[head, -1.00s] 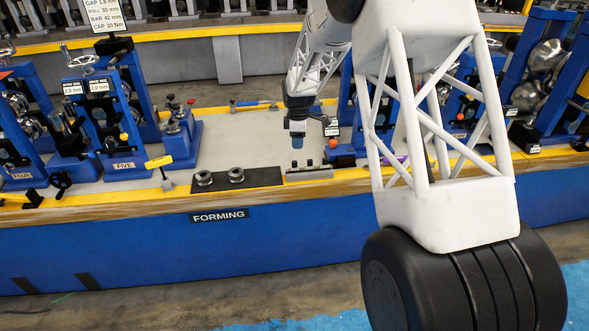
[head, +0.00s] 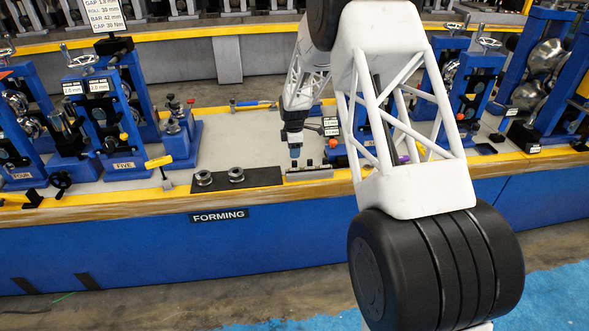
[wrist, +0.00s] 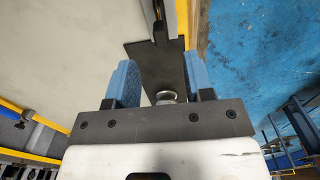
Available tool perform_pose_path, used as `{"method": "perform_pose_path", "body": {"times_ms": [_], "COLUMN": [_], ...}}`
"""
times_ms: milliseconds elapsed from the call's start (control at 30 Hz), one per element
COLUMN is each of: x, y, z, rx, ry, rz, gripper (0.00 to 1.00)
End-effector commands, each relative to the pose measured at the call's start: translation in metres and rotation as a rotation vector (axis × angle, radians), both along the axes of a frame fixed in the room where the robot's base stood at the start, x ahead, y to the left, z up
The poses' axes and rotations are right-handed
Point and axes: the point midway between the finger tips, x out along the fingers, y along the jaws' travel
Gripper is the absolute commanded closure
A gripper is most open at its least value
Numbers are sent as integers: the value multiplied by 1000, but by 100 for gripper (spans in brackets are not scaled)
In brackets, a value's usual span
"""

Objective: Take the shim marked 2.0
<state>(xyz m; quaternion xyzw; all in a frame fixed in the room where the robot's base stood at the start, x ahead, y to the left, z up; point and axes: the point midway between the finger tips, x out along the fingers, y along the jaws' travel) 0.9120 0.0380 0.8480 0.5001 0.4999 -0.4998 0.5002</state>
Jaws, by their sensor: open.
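My gripper (head: 295,152) is over the bench in the head view, close to a small grey rack (head: 308,173) near the front edge. The wrist view shows its two blue fingers (wrist: 162,80) apart with nothing held. A round metal ring (wrist: 167,97) shows below and between the fingers, with a dark mat (wrist: 140,50) behind it. Two white labels on the blue stand marked FIVE appear to read 2.5 mm (head: 72,88) and 2.0 mm (head: 98,86). I cannot make out a shim marked 2.0 itself; markings on the rack are too small to read.
Two metal rings (head: 236,174) sit on the dark mat (head: 265,177) left of the rack. A yellow-handled tool (head: 158,162) stands further left. Blue machine stands (head: 120,125) flank the bench on both sides. The grey bench top (head: 235,135) between is mostly clear.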

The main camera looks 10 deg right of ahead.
Motion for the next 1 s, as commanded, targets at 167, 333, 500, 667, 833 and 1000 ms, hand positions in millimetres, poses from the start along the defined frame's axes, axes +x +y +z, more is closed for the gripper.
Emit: {"method": "perform_pose_path", "body": {"times_ms": [167,333,500,667,833,1000], "x": [0,0,0,-1,-2,-2], "y": [0,0,0,-1,-2,-3], "z": [-14,-18,-18,-22,-37,-57], "rx": [0,0,0,0,0,0], "ry": [2,0,1,1,3,2], "rz": [0,0,0,0,-1,-1], "gripper": [52,52,52,52,52,52]}}
